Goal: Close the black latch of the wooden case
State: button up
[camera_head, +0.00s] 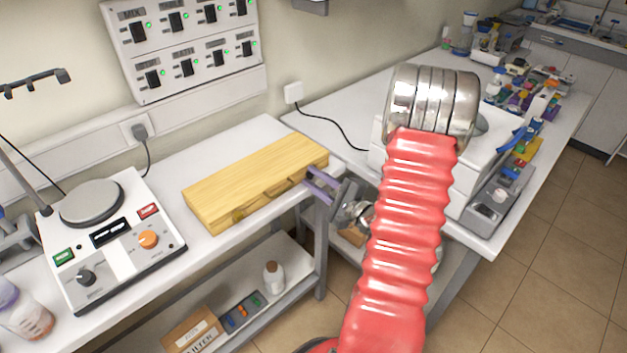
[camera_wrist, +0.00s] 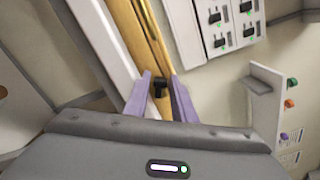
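The wooden case (camera_head: 255,178) is a flat, light yellow box lying with its lid down on the white bench, its front side towards me. It also shows edge-on in the wrist view (camera_wrist: 148,42). My gripper (camera_head: 308,178) is at the right end of the case's front side. In the wrist view my gripper (camera_wrist: 161,86) has its two purple fingers apart. The small black latch (camera_wrist: 159,84) shows between the fingertips, on the case's side. I cannot tell whether a finger touches it. In the head view the latch cannot be made out near my gripper.
A hotplate device (camera_head: 110,240) stands on the bench left of the case. A switch panel (camera_head: 185,45) is on the wall behind. A second bench with equipment (camera_head: 490,205) is at right. A lower shelf (camera_head: 250,275) holds a bottle and boxes.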

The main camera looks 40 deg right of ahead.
grip_shut()
jog(key=shift+a, duration=0.35)
jog(key=shift+d, duration=0.35)
jog(key=shift+d+m, duration=0.1)
jog(key=shift+m, duration=0.3)
jog(key=d+m, duration=0.1)
jog(key=m, duration=0.2)
jog(key=r+m, duration=0.1)
jog(key=m, duration=0.3)
jog(key=d+m, duration=0.1)
jog(key=m, duration=0.3)
jog(key=shift+d+r, duration=0.25)
jog(key=shift+d, duration=0.05)
